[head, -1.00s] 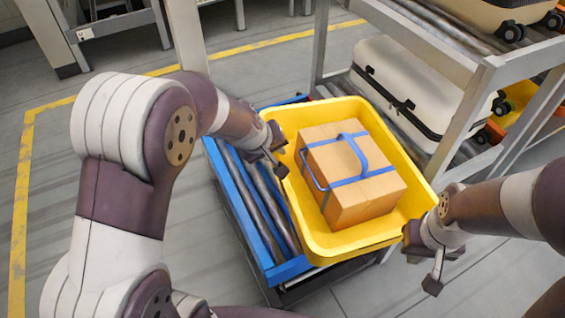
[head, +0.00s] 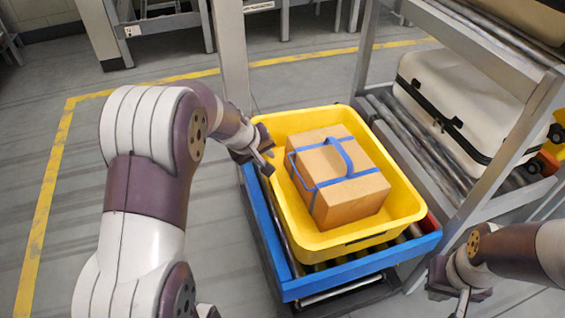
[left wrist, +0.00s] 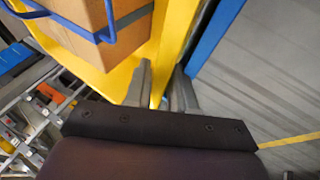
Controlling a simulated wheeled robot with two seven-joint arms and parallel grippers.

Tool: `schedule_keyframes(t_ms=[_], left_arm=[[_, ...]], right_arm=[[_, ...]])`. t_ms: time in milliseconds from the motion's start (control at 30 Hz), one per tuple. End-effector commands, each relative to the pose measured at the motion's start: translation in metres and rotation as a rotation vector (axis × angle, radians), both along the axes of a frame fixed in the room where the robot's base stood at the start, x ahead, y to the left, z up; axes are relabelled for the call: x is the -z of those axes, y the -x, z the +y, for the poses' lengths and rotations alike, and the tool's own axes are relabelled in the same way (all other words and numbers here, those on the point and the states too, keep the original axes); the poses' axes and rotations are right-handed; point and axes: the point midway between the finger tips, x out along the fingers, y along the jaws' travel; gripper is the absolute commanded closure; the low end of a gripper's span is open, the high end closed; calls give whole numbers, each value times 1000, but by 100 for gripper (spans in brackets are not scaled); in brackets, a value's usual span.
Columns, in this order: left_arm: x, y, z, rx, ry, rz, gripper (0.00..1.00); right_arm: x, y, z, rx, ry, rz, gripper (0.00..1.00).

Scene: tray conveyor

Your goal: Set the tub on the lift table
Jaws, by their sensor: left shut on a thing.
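The yellow tub (head: 300,235) is over the rollers of the blue-framed lift table (head: 365,264), within its frame, and looks level and resting there. It holds a cardboard box (head: 350,201) with blue straps. My left gripper (head: 262,160) is shut on the tub's left rim. In the left wrist view its fingers (left wrist: 162,88) stand on either side of the yellow wall (left wrist: 172,50). My right gripper (head: 462,300) is apart from the tub, to the right of the lift table's front corner. Its finger gap cannot be made out. The tub's underside is hidden.
A grey rack with roller shelves (head: 455,180) stands close behind and right of the lift table. It holds a white suitcase (head: 465,105). A grey post (head: 231,55) rises behind the tub. Floor with a yellow line (head: 48,190) is clear at left.

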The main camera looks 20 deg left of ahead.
Motion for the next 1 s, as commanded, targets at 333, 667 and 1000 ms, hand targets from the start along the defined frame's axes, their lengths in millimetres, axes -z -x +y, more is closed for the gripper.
schedule_keyframes(t_ms=[333, 667, 1000], left_arm=[[22, -6, 20, -4, 3, -7, 100], [48, -6, 20, -3, 0, -7, 100], [51, -4, 19, 1, -1, 0, 53]], right_arm=[[21, 0, 0, 0, 0, -1, 100], [39, 0, 0, 0, 0, 0, 100], [39, 0, 0, 0, 0, 0, 100]])
